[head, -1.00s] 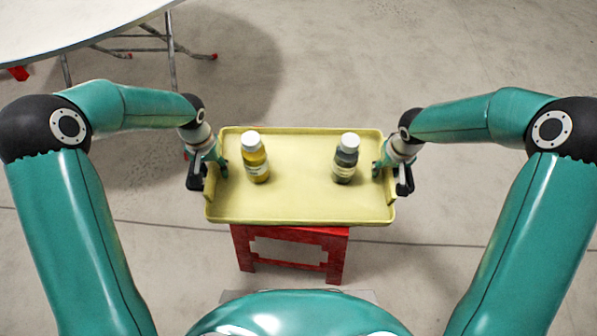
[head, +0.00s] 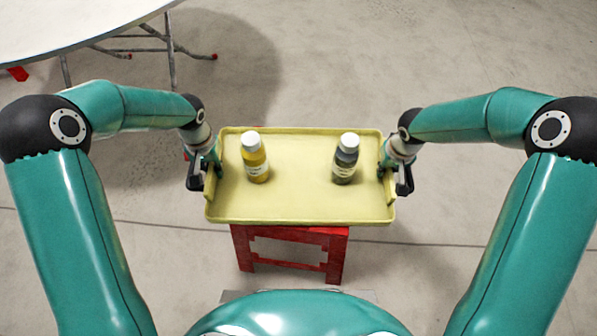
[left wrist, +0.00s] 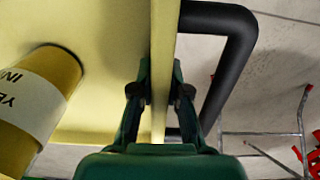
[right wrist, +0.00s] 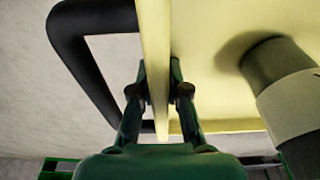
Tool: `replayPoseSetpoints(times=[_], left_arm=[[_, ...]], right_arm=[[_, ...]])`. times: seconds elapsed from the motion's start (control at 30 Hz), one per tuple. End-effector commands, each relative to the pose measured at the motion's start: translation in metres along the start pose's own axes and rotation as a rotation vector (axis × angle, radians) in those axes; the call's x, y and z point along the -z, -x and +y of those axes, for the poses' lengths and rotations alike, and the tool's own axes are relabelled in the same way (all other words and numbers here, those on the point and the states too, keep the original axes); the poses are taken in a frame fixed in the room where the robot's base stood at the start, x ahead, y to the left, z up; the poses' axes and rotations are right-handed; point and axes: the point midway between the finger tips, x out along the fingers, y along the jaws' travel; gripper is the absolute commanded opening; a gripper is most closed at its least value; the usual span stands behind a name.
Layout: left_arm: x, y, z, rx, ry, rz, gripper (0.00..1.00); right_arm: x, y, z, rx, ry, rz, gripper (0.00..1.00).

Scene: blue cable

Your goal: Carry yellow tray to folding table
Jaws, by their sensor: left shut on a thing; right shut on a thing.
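The yellow tray (head: 300,205) is over a red stool in the head view. I cannot tell whether it rests on the stool or is just above it. A yellow bottle (head: 257,165) and a dark bottle (head: 345,165), both white-capped, stand upright on it. My left gripper (head: 213,160) is shut on the tray's left wall, which shows between its fingers in the left wrist view (left wrist: 160,95). My right gripper (head: 386,160) is shut on the right wall, seen in the right wrist view (right wrist: 157,95). A folding table (head: 75,25) stands at the upper left, partly out of view.
The red stool (head: 290,268) is under the tray's near side. The folding table's grey metal legs (head: 172,60) stand on the floor. The concrete floor (head: 400,50) is clear behind and right of the tray. Black handles (left wrist: 232,60) stick out from the tray's ends.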

Motion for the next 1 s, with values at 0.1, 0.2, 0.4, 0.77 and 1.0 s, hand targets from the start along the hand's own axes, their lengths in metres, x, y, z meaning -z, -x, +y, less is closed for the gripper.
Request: replayPoseSetpoints(times=[0.1,0.2,0.4,0.77,1.0], left_arm=[[0.001,0.003,0.0,0.0,0.001,0.003,0.0],[0.001,0.005,0.0,0.0,0.001,0.003,0.0],[0.001,0.018,-0.001,0.0,0.001,0.004,0.0],[0.001,0.047,-0.001,0.0,0.002,0.004,0.0],[0.001,0.052,-0.001,0.0,0.002,0.004,0.0]], right_arm=[[0.001,0.002,0.0,0.0,0.0,0.002,0.0],[0.002,0.005,0.0,0.0,0.0,0.002,0.0],[0.003,0.017,0.0,0.0,0.0,0.002,0.0],[0.008,0.046,-0.001,0.0,0.001,0.002,0.0],[0.009,0.051,-0.001,0.0,0.001,0.002,0.0]])
